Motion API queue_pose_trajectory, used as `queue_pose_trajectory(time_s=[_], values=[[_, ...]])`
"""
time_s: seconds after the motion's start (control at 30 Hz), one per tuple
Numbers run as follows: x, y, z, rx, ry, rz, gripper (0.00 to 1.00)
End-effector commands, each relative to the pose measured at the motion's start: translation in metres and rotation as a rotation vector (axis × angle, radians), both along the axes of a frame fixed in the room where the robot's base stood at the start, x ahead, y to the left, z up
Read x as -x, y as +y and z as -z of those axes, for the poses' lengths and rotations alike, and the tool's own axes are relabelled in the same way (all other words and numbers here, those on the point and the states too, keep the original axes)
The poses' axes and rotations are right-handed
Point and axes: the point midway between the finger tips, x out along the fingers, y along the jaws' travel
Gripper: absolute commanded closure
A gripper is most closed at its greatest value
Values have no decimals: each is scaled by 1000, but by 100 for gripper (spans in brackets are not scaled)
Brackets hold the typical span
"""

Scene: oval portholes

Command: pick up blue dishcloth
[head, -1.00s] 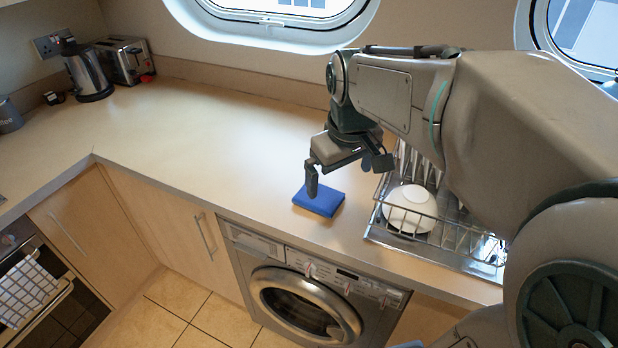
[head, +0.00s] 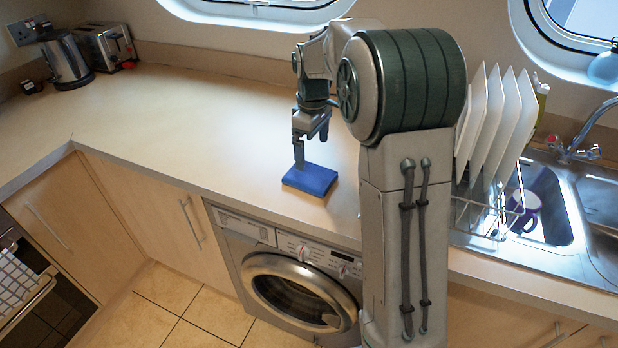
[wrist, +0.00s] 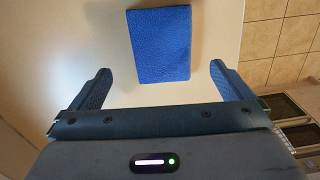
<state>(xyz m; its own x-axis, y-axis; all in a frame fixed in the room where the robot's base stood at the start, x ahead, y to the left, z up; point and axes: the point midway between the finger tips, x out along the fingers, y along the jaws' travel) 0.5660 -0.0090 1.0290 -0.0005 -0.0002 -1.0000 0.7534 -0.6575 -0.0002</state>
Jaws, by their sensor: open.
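The blue dishcloth (head: 310,179) is a flat folded rectangle lying on the wooden countertop, close to its front edge above the washing machine. My gripper (head: 299,158) is above the cloth's back edge in the head view, pointing down. In the wrist view the cloth (wrist: 159,45) lies ahead of and between the two open fingers of my gripper (wrist: 161,90), with nothing held. From the head view I cannot tell whether a fingertip touches the cloth.
The countertop (head: 190,125) is clear to the left of the cloth, up to a kettle (head: 66,60) and toaster (head: 104,46). Right of my arm stand a rack with white plates (head: 495,120), a purple mug (head: 525,210) and a sink with a tap (head: 575,140). The washing machine (head: 290,280) is below.

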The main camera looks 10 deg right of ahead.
Motion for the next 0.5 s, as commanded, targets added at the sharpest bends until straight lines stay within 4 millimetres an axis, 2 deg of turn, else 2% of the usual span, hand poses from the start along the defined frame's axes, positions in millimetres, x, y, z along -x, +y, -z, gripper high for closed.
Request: queue_pose_trajectory(time_s=[0.1, 0.37, 0.5], values=[[1, 0, 21, 0, 3, 0, 0], [0, 2, 41, 0, 3, 0, 0], [-1, 5, 61, 0, 5, 0, 0]])
